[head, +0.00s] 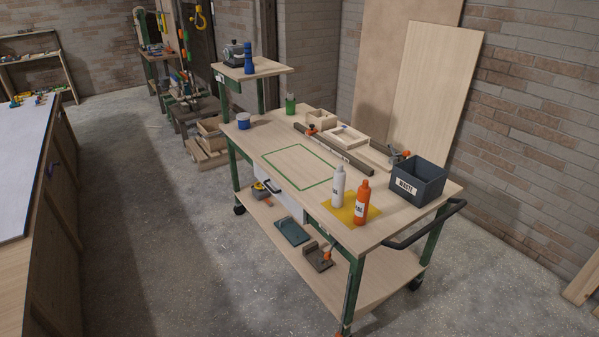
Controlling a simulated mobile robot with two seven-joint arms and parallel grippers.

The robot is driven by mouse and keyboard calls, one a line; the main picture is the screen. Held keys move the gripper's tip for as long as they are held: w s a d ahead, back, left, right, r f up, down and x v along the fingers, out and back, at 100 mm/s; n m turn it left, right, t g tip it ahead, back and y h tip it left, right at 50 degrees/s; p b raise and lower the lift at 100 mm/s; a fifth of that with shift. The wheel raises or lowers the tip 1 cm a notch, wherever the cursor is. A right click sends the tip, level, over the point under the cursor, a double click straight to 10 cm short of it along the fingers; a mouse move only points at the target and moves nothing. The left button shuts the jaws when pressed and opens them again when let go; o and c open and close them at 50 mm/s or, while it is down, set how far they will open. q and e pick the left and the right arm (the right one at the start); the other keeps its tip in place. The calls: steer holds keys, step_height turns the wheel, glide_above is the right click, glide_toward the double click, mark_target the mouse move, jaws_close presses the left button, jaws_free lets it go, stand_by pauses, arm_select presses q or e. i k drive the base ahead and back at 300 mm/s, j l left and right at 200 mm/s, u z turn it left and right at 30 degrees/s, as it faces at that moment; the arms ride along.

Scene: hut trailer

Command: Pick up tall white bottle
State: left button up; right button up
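The tall white bottle (338,187) stands upright near the front right of the wooden cart's top (265,143). It stands at the left side of a yellow mat (346,213), and I cannot tell whether its base is on the mat. An orange bottle (361,203) with a white label stands just to its right, on or at the mat. Neither of my grippers shows in the head view.
A dark waste bin (418,181), a long dark bar (335,149) and wooden trays (348,137) occupy the cart's right and back. The green-outlined square (300,167) is empty. A black handle (424,226) juts from the right end. Grey floor (185,240) lies open to the left.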

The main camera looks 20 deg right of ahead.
mark_target(339, 175)
steer(key=i+u, duration=0.2)
steer(key=i, duration=1.4)
steer(key=i+j+z, duration=0.1)
steer(key=i+z, duration=0.3)
steer(key=i+j+z, duration=0.15)
steer(key=z, duration=0.3)
steer(key=i+j+z, duration=0.5)
steer(key=z, duration=0.35)
steer(key=i+j+z, duration=0.2)
steer(key=z, duration=0.2)
steer(key=i+j+z, duration=0.2)
steer(key=z, duration=0.25)
steer(key=i+j+z, duration=0.15)
steer(key=j+z, duration=0.2)
steer(key=j, duration=0.1)
